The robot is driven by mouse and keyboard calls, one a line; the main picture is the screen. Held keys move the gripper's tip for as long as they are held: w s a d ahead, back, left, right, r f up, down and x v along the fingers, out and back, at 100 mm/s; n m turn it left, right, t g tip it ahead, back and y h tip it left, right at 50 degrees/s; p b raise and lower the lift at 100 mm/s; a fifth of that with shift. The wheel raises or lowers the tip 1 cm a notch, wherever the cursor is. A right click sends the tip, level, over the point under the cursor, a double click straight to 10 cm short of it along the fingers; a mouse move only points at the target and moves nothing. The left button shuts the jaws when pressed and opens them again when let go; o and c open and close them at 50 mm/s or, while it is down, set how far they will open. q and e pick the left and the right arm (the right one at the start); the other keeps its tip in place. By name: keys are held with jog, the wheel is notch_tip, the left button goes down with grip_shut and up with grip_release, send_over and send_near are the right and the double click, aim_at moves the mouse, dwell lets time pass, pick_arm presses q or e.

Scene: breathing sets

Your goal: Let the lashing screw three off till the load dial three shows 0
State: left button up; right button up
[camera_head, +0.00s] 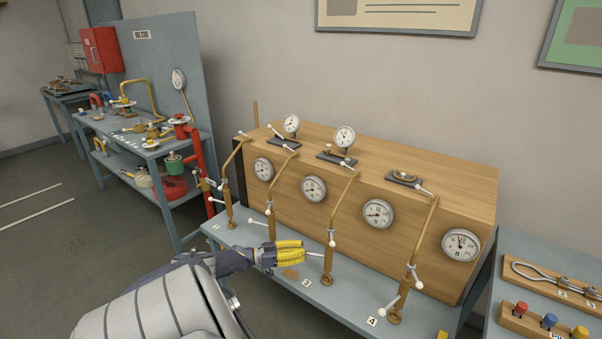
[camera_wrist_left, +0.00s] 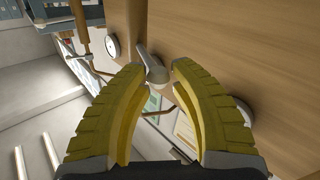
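Lashing screw three (camera_head: 328,262) is a brass-coloured upright with a pale crossbar, behind the label 3 (camera_head: 306,282). Load dial three (camera_head: 378,213) is a round white dial on the wooden box's front; its needle is too small to read surely. My left gripper (camera_head: 305,252) is at the left end of the crossbar, its yellow fingers pointing at the screw. In the left wrist view the fingers (camera_wrist_left: 158,68) are apart, with the grey rounded bar end (camera_wrist_left: 156,74) between their tips. I cannot tell whether they touch it.
Lashings two (camera_head: 269,205) and four (camera_head: 408,275) stand on either side, with crossbars sticking out. The wooden box (camera_head: 440,178) stands close behind. A board with coloured knobs (camera_head: 535,325) lies at the right. A tool bench (camera_head: 150,140) is at the back left.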

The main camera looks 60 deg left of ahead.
pick_arm(q)
jog(key=o, duration=0.4)
jog(key=shift+d+f, duration=0.2)
jog(key=shift+f, duration=0.1)
jog(key=v, duration=1.2)
jog(key=shift+a+r, duration=0.1)
